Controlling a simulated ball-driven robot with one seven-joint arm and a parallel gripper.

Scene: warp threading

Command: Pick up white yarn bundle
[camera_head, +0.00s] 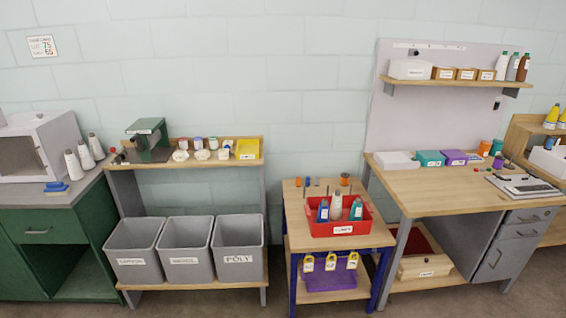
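Several small white bundles sit in a row along the front of the wooden top above the grey bins. One white bundle (180,155) is at the left, one (202,154) in the middle and one (223,153) at the right. They look like yarn bundles but are too small to tell for sure. They rest upright or heaped on the bench top (122,164), apart from each other. My gripper does not show in this view, so nothing is seen touching the bundles.
A green machine (150,140) stands left of the bundles, a yellow tray (247,149) right. Several small capped jars (197,143) stand behind them. Grey bins (238,242) stand below. A red bin (345,229) sits on a blue-legged cart. A wooden workbench (445,188) is at right.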

